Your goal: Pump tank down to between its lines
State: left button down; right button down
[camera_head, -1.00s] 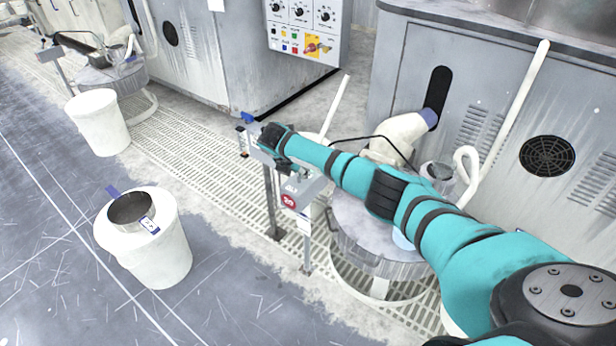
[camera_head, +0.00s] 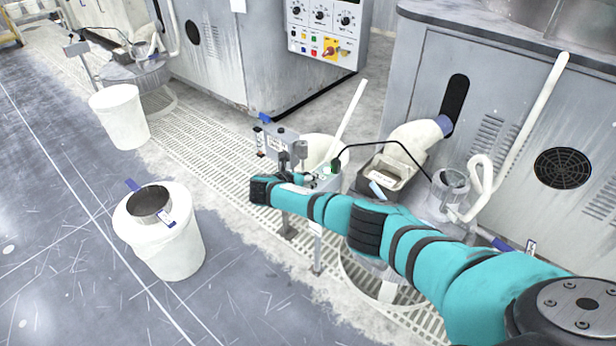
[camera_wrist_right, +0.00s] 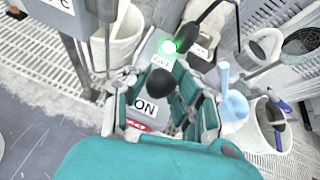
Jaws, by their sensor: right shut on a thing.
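A grey switch box (camera_head: 325,178) stands on a post beside the floor grating. A round grey drum (camera_head: 428,208) stands behind my right arm, partly hidden, with a small clear-walled vessel (camera_head: 450,188) on top. I cannot tell which vessel is the tank, and no level lines are readable. My left gripper is not in view.
A second post-mounted box (camera_head: 281,143) stands close behind my gripper.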

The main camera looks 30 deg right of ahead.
jog(key=shift+a, duration=0.1)
jog(key=c, duration=1.1)
grip_release()
jog(key=shift+a, duration=0.1)
jog(key=v, duration=1.1)
jog(key=shift+s+a+r, duration=0.2)
jog(key=shift+a, duration=0.1)
jog(key=shift+c, duration=0.4)
